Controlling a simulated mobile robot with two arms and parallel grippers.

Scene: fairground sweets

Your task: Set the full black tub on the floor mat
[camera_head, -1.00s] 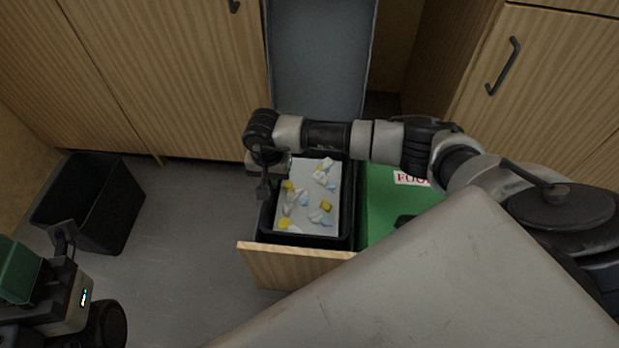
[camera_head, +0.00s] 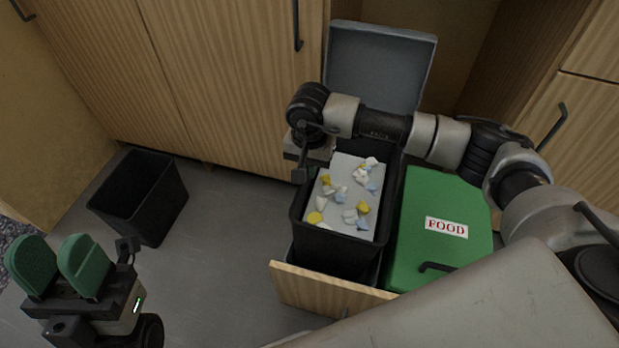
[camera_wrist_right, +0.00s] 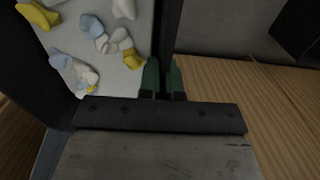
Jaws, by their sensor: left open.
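The full black tub (camera_head: 330,248) holds a whitish surface strewn with yellow, white and pale blue pieces. It stands up out of the pulled-out drawer, its lower part hidden behind the drawer front. My right gripper (camera_wrist_right: 164,78) is shut on the tub's rim, with the dark wall between its green fingers; the tub's wall also shows in the right wrist view (camera_wrist_right: 166,35). In the head view its fingertips are hidden. My left gripper (camera_head: 57,262) is open and empty at the lower left, green fingers apart. A speckled grey patch (camera_head: 12,228) at the left edge may be the floor mat.
An empty black tub (camera_head: 140,195) stands on the floor at left. A green lid marked FOOD (camera_head: 440,225) lies right of the full tub. The wooden drawer front (camera_head: 325,293) is close before it. A grey raised lid (camera_head: 378,65) stands behind. Grey floor between is clear.

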